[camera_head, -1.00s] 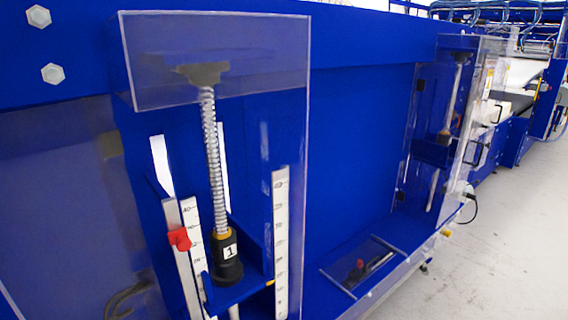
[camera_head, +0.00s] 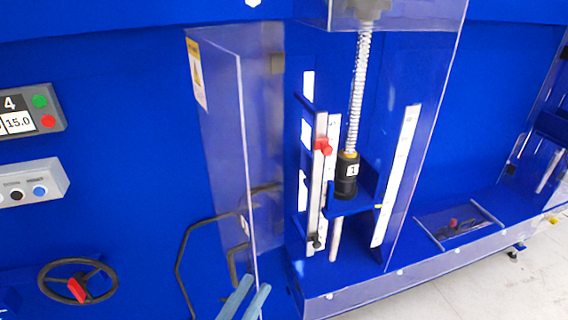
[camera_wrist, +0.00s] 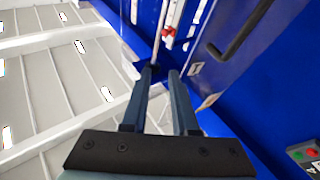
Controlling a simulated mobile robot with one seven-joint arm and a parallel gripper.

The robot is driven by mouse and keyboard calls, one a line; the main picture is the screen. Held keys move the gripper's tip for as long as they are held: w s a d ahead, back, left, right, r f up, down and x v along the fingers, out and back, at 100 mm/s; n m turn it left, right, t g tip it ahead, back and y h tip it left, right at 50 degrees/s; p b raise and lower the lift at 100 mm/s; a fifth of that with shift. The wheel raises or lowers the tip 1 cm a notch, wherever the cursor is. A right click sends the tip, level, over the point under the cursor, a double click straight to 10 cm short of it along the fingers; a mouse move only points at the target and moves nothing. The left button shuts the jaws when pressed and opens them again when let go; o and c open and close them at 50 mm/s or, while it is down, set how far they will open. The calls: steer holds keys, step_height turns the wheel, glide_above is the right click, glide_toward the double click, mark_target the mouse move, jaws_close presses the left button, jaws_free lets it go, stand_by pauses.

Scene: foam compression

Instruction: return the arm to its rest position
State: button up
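My gripper (camera_head: 246,294) shows at the bottom of the head view as two grey-blue fingers below the clear guard door. In the wrist view, the fingers (camera_wrist: 160,72) stand apart with a gap between them and nothing held. They point toward the blue machine with its red pointer (camera_wrist: 168,33). The rest of my arm is out of the head view, so its overall pose cannot be told.
A clear guard door (camera_head: 222,130) and a bent dark handle (camera_head: 183,262) are near my gripper. A screw column (camera_head: 358,85), red-marked scale (camera_head: 322,146), control box (camera_head: 28,112), button box (camera_head: 30,184) and handwheel (camera_head: 77,284) are on the machine.

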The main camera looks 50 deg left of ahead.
steer(key=w+d+r+n+t, duration=0.1)
steer(key=w+d+r, duration=0.35)
steer(key=r, duration=0.35)
steer(key=w+d+r+t, duration=0.1)
steer(key=w+d+r, duration=0.3)
steer(key=w+r, duration=0.3)
steer(key=w+d+r+n+t, duration=0.1)
steer(key=w+d+r, duration=0.4)
steer(key=r, duration=0.4)
steer(key=s+d+r+m+t+h, duration=0.1)
steer(key=s+d+r+m+h, duration=0.2)
steer(key=d+r, duration=0.4)
steer(key=s+d+r+m+t+h, duration=0.2)
steer(key=d+r, duration=0.5)
steer(key=r, duration=0.7)
steer(key=shift+s+d+m+t+h, duration=0.3)
steer(key=shift+s+m+h, duration=0.25)
steer(key=shift+m+h, duration=0.55)
steer(key=shift+a, duration=0.1)
